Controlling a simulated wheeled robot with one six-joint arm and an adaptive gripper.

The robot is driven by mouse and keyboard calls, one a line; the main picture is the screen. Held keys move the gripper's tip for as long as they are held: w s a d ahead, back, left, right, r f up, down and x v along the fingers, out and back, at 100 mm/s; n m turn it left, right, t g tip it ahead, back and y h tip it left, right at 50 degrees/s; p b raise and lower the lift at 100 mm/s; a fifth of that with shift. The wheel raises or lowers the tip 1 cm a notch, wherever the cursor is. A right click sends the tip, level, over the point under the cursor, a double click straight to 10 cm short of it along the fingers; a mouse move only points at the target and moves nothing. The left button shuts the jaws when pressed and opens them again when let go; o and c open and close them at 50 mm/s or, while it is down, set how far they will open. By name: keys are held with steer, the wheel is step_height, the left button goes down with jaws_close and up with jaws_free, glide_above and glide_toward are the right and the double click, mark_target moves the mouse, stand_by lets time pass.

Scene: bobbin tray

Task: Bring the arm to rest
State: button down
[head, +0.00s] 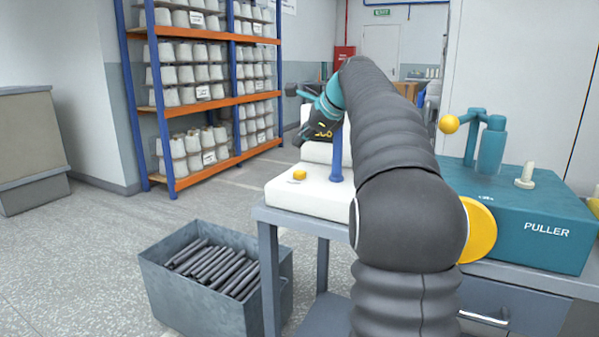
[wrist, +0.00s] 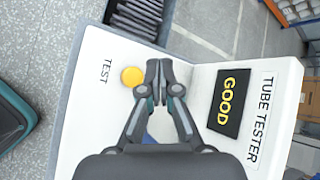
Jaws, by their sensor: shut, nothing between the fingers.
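My gripper (head: 299,141) hangs above the white tube tester, pointing down and left in the head view. In the wrist view its two fingertips (wrist: 159,68) are together with nothing between them. The yellow TEST button (wrist: 131,76) is just left of the fingertips there; in the head view it sits below them, apart. The tube tester (wrist: 95,120) has a black display (wrist: 228,102) reading GOOD in yellow.
A grey bin (head: 210,295) of dark tubes stands on the floor left of the table. A teal puller (head: 540,230) with a yellow knob (head: 449,124) stands to the right. A bobbin rack (head: 205,95) is at the back left. The floor between is clear.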

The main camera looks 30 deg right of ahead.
steer(key=shift+a, duration=0.1)
steer(key=shift+s+a, duration=0.2)
steer(key=shift+a, duration=0.05)
steer(key=s+a+f+n+g+h, duration=0.1)
steer(key=s+a+f+n, duration=0.35)
steer(key=s+a, duration=0.3)
steer(key=s+a+f+n+g+h, duration=0.1)
steer(key=s+a+f+n, duration=0.2)
steer(key=s+a+n, duration=0.45)
steer(key=s+a+f+n, duration=0.2)
steer(key=s+f+n, duration=0.3)
steer(key=s+f, duration=0.3)
steer(key=s+a+f+n+g+h, duration=0.1)
steer(key=s+f+n, duration=0.5)
steer(key=s+f, duration=0.3)
steer(key=s, duration=0.4)
steer(key=shift+s+a, duration=0.35)
steer(key=shift+a, duration=0.05)
